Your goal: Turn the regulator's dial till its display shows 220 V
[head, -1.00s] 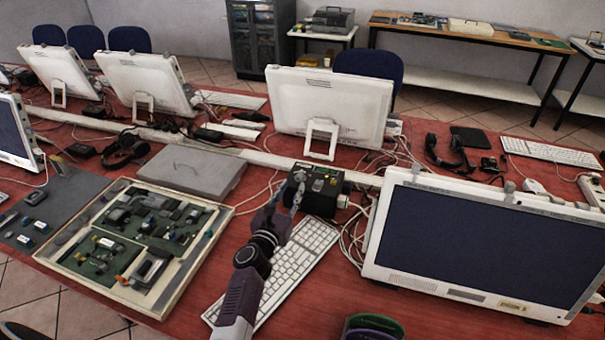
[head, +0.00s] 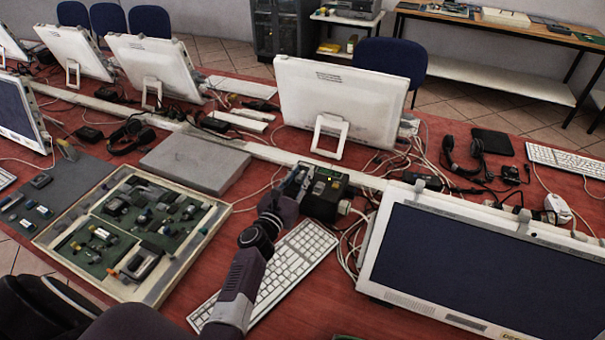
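The regulator is a black box (head: 325,202) on the red table, right of the grey flat block. Its top has a small green display and a yellow spot; the digits are too small to read. The dial cannot be made out and may be hidden by my gripper. My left gripper (head: 296,181) is at the regulator's left side, its fingers overlapping the box's left edge in the head view. Whether it touches, and how far its fingers are apart, cannot be told. My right gripper is not in view.
A white keyboard (head: 285,262) lies under my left arm. A framed tray of electronic parts (head: 195,262) and a grey block (head: 195,163) are to the left. A large monitor (head: 480,262) stands close on the right, another (head: 345,105) behind. Cables run right of the regulator.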

